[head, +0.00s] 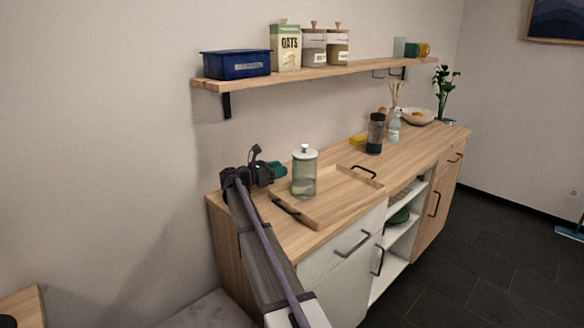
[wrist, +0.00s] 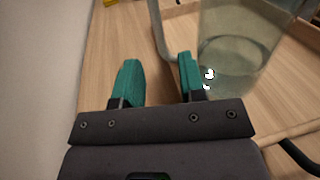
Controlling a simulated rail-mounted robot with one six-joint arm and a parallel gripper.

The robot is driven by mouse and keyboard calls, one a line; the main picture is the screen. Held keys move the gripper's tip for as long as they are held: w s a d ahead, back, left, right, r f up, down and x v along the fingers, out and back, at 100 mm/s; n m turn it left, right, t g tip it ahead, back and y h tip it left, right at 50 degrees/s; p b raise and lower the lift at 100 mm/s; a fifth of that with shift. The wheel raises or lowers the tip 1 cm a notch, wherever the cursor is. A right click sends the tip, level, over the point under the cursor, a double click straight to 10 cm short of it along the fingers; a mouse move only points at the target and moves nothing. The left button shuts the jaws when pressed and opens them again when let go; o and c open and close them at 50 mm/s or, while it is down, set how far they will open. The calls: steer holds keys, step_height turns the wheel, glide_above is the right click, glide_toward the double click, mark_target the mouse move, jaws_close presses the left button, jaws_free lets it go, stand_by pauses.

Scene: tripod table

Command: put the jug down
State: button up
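A clear glass jug (head: 304,178) with a pale lid stands upright at the back left part of a wooden tray (head: 340,198) on the counter. In the wrist view the lower part of the jug (wrist: 238,55) fills the upper right, with its handle (wrist: 161,35) on the left side. My gripper (wrist: 158,68) is open, its two teal fingers apart with bare counter between them. It is to the left of the jug, clear of the handle. My gripper also shows in the head view (head: 266,171), just left of the jug.
The tray has dark handles (head: 364,171) at its ends. Farther along the counter (head: 420,142) are a yellow sponge (head: 357,140), a dark jar (head: 375,134), a bottle (head: 393,128) and a bowl (head: 418,116). A shelf (head: 320,73) with containers hangs above. The wall is close behind my gripper.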

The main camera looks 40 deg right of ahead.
steer(key=a, duration=0.5)
steer(key=shift+w+a, duration=0.2)
steer(key=shift+w, duration=0.1)
steer(key=w+a+r+n+t+y, duration=0.1)
steer(key=a+r+n+t+y, duration=0.1)
steer(key=a+n+t, duration=0.5)
steer(key=w+a+r+n+t+y, duration=0.1)
steer(key=w+a+r+n+t, duration=0.15)
steer(key=n+t, duration=0.85)
steer(key=s+a+f+n+t+y, duration=0.1)
steer(key=s+a+f+n+y, duration=0.2)
steer(key=a+n+y, duration=0.6)
steer(key=s+a+f+n+y, duration=0.25)
steer(key=a+n+y, duration=0.35)
steer(key=n, duration=0.5)
steer(key=s+a+f+n+g+y, duration=0.3)
steer(key=s+a+f+n+g, duration=0.5)
steer(key=s+f+n, duration=0.45)
steer(key=s+d+f+n+g+h, duration=0.1)
steer(key=s+g, duration=0.3)
steer(key=s, duration=0.6)
steer(key=s+d+f+n+g+h, duration=0.1)
steer(key=s+n+g, duration=0.3)
steer(key=s, duration=0.6)
steer(key=shift+s+f+g+h, duration=0.4)
steer(key=shift+f+h, duration=0.2)
steer(key=shift+f, duration=0.25)
